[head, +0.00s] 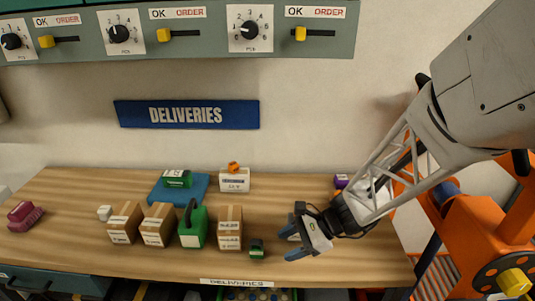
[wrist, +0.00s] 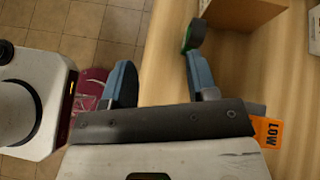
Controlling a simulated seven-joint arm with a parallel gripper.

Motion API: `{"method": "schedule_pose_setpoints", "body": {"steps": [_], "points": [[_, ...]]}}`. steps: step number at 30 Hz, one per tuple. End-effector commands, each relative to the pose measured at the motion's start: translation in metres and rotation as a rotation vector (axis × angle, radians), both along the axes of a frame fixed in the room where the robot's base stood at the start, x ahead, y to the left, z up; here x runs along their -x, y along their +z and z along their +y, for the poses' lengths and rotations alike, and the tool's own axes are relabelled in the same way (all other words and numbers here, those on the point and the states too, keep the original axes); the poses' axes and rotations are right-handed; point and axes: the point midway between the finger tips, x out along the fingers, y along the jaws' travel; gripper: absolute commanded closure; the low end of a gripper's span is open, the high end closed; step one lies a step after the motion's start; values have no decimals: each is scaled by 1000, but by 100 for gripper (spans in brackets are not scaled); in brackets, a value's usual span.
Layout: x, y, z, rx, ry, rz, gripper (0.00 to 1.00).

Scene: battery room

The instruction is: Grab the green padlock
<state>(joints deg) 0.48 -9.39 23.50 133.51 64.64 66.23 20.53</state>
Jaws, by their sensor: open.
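A small dark and green thing (head: 257,248) stands near the table's front edge, right of a cardboard box. A bigger green thing with a dark arched top (head: 193,227) stands between two cardboard boxes.
Cardboard boxes (head: 230,228) (head: 125,223) stand in a row along the wooden table (head: 75,245). Behind them are a blue mat (head: 158,191) and a white box (head: 234,180). In the wrist view, an orange LOW tag (wrist: 268,132) lies right of my gripper.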

Motion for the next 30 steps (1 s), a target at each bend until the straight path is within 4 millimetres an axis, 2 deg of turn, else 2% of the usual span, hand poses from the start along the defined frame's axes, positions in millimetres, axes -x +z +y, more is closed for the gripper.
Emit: {"method": "schedule_pose_setpoints", "body": {"steps": [1, 6, 11, 30], "points": [[-7, -10, 3, -29, -40, 42, 47], [-27, -33, 12, -114, -169, 159, 47], [-37, -45, 16, -159, -238, 218, 47], [-42, -51, 20, -177, -266, 241, 47]]}}
